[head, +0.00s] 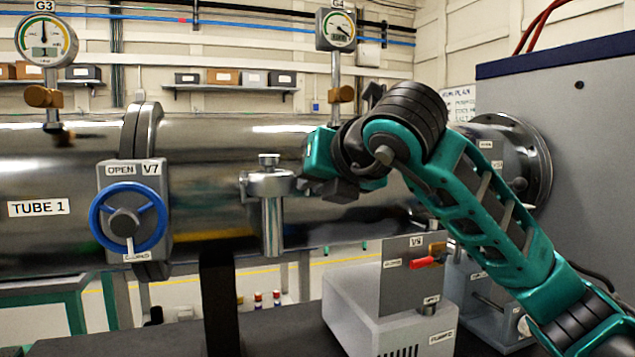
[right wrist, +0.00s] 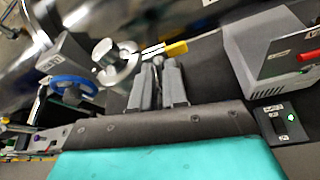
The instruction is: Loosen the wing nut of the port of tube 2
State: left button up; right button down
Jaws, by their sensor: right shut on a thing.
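The port (head: 270,212) is a metal stub with a clamped flange and a small cap, standing on the side of the long steel tube in the middle of the head view. It also shows in the right wrist view (right wrist: 115,65). My right gripper (head: 312,186) reaches in from the right at the port's right side. In the right wrist view its two grey fingers (right wrist: 157,82) are closed around a small dark piece beside the flange, which appears to be the wing nut. The fingers mostly hide it, so its looseness cannot be told. My left gripper is not in view.
Left of the port is valve V7 with a blue handwheel (head: 128,222). Gauge G4 (head: 337,30) stands above the tube. Below right are a grey box (head: 385,318) and the V8 panel with a red handle (head: 424,262). A big grey cabinet (head: 590,150) stands at the right.

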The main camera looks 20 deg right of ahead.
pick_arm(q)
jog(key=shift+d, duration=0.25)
pick_arm(e)
jog(key=shift+r+n+h, duration=0.1)
jog(key=shift+n+h, duration=0.3)
jog(key=shift+n, duration=0.3)
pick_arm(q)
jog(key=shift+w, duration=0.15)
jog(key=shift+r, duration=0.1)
pick_arm(e)
jog(key=c, duration=1.3)
grip_release()
jog(key=shift+a, duration=0.1)
